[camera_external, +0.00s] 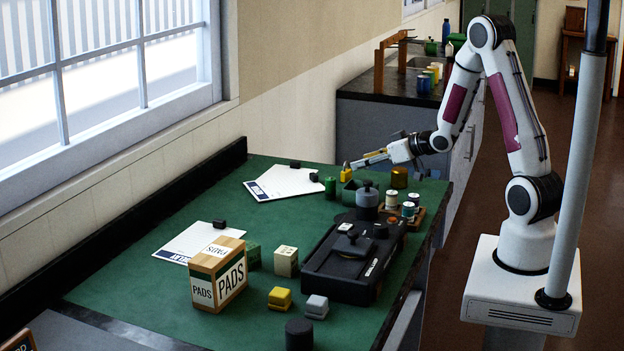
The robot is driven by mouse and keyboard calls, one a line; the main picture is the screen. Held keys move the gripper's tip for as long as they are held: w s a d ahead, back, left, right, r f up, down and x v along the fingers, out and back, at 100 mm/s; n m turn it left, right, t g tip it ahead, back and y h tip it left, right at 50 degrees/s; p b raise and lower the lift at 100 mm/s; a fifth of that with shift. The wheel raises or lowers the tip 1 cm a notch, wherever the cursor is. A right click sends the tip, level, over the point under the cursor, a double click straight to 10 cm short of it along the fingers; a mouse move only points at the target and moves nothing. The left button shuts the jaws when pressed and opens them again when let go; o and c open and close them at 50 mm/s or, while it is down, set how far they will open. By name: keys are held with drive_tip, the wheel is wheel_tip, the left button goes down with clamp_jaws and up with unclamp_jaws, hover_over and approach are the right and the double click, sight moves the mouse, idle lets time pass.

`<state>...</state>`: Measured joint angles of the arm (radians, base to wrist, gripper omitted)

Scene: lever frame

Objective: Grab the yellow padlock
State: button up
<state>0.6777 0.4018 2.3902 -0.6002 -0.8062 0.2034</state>
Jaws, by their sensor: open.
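A small yellow piece (346,173), which looks like the yellow padlock, is at the far part of the green bench top, right at the tip of my gripper. It is too small to make out its shackle clearly. My gripper (356,163) reaches in from the right, lies nearly level and points left. It is open. I cannot tell whether the yellow piece is between the fingers or just beyond them, or whether they touch it. A second yellow object (280,298), block-like, sits at the front of the bench beside a similar grey one (317,306).
White sheets (284,183) lie on the bench left of my gripper. A dark green cylinder (330,188), a brass-coloured cylinder (399,177) and a wooden tray with spools (413,219) stand nearby. A black device (340,268) and a PADS box (217,275) are nearer the front.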

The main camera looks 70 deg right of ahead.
sight(346, 170)
drive_tip(key=shift+d+f, duration=0.15)
drive_tip(key=shift+f, duration=0.1)
drive_tip(key=shift+w, duration=0.15)
drive_tip(key=shift+x, duration=1.15)
drive_tip(key=shift+w+f, duration=0.1)
drive_tip(key=shift+x, duration=2.5)
drive_tip(key=shift+d+f, duration=0.1)
drive_tip(key=shift+f, duration=0.05)
drive_tip(key=c, duration=1.3)
